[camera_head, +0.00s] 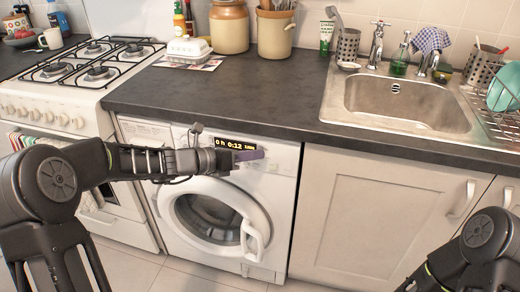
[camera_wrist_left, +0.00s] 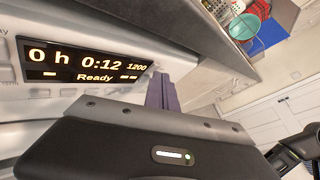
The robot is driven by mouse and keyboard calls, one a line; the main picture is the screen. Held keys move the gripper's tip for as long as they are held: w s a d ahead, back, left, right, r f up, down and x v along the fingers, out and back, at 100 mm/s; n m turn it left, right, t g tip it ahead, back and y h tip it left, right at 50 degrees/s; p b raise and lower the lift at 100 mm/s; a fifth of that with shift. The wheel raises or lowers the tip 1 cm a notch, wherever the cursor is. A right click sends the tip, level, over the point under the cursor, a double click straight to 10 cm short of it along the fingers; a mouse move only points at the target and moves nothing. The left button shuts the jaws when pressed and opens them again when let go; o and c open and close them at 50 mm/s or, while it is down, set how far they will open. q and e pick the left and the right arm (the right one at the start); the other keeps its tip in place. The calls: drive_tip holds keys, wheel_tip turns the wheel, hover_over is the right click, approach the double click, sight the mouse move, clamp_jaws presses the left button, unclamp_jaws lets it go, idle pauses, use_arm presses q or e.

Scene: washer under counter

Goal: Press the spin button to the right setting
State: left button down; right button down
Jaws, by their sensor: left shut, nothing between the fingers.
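The white washer (camera_head: 135,131) stands under the dark counter, its round door (camera_head: 208,217) shut. Its display (camera_head: 236,144) is lit; in the left wrist view the display (camera_wrist_left: 85,62) reads "0 h 0:12", "1200" and "Ready". My left gripper (camera_head: 262,154) is shut and empty, its fingertips at the panel just right of the display. In the left wrist view its purple fingers (camera_wrist_left: 162,85) point at the panel by the display's right end. They hide the spot they point at, and I cannot tell whether they touch it. My right gripper is not in view; only part of that arm shows.
The counter edge (camera_head: 300,132) juts out just above the panel. A white cooker (camera_head: 60,105) is on the left and a cream cupboard door (camera_head: 385,215) on the right. A steel sink (camera_head: 400,105) is set in the counter. The floor in front of the washer is clear.

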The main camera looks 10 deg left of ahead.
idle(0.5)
use_arm(q)
drive_tip(key=shift+s, duration=0.65)
drive_tip(key=s, duration=0.5)
drive_tip(key=shift+a, duration=0.2)
drive_tip(key=shift+r, duration=0.15)
idle(3.2)
drive_tip(key=shift+s+a+p, duration=0.15)
drive_tip(key=shift+s+p, duration=1.75)
drive_tip(key=shift+p, duration=2.55)
